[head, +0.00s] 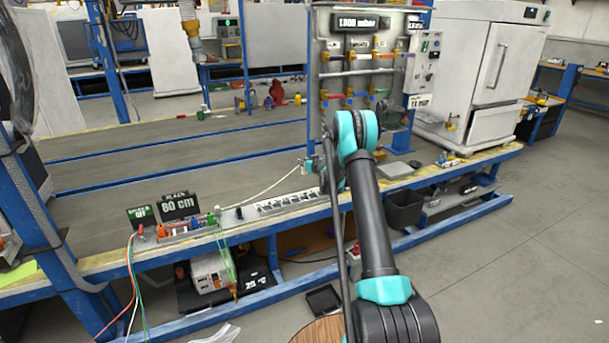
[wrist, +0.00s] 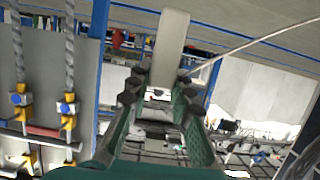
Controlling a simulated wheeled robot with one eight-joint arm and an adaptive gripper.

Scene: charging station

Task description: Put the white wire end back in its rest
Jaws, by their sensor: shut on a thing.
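My gripper (wrist: 162,78) is shut on the white wire end (wrist: 171,45), a pale block that sticks out past the fingertips in the wrist view. The white wire (wrist: 250,42) runs from it to the upper right. In the head view my gripper (head: 313,166) is above the bench, partly hidden by my arm. There the white wire (head: 268,189) runs down left to the small station (head: 187,229) by the "80 cm" display (head: 179,206). I cannot make out the rest for the wire end; the held end is hidden in the head view.
A pale labelled strip (head: 286,203) lies on the bench below my gripper. A panel with pipes and valves (head: 362,65) stands behind my arm. A white oven-like cabinet (head: 483,75) stands at right. Red and green wires (head: 133,270) hang off the bench front. The bench behind the strip is mostly clear.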

